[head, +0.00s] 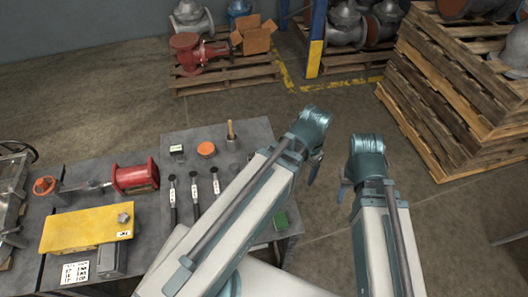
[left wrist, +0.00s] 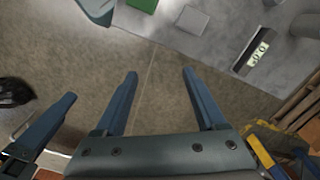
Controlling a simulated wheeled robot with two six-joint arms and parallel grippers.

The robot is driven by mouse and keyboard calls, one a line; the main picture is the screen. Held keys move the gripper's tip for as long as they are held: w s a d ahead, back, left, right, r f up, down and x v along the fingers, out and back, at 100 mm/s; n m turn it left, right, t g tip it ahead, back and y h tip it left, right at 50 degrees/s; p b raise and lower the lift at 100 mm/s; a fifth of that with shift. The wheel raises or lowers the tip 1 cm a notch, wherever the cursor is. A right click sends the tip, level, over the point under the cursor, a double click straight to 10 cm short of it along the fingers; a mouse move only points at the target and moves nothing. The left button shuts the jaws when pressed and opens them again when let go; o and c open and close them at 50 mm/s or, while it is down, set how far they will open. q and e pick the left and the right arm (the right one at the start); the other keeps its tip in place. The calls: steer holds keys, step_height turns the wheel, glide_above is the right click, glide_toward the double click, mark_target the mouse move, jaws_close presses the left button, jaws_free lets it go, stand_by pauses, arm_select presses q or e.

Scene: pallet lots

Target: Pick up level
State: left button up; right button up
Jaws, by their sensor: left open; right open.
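My left gripper (head: 316,168) is past the table's right edge, over the floor. Its open, empty fingers (left wrist: 159,73) show in the left wrist view. My right gripper (head: 343,190) is to its right, also over the floor, touching nothing visible.
The grey table (head: 240,165) holds an orange disc (head: 206,149), a green block (head: 281,220), a red cylinder (head: 135,177) and a yellow plate (head: 85,229). My left arm hides part of it. Stacked pallets (head: 450,120) stand at right; bare floor lies between.

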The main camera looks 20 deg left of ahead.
arm_select(q)
steer(key=w+a+f+m+t+h+b, duration=0.1)
steer(key=w+a+m+t+h+b, duration=0.2)
steer(key=a, duration=0.9)
steer(key=w+a+f+m+h+b, duration=0.1)
steer(key=w+a+f+m, duration=0.15)
steer(key=w+a, duration=0.6)
steer(key=f+b, duration=0.4)
steer(key=b, duration=0.1)
steer(key=s+f+b, duration=0.1)
steer(key=f+b, duration=0.1)
steer(key=f, duration=0.1)
steer(key=shift+d+f+b, duration=0.1)
steer(key=shift+b, duration=0.25)
steer(key=shift+f, duration=0.1)
steer(key=b+x, duration=0.5)
steer(key=shift+f, duration=0.1)
jaws_close()
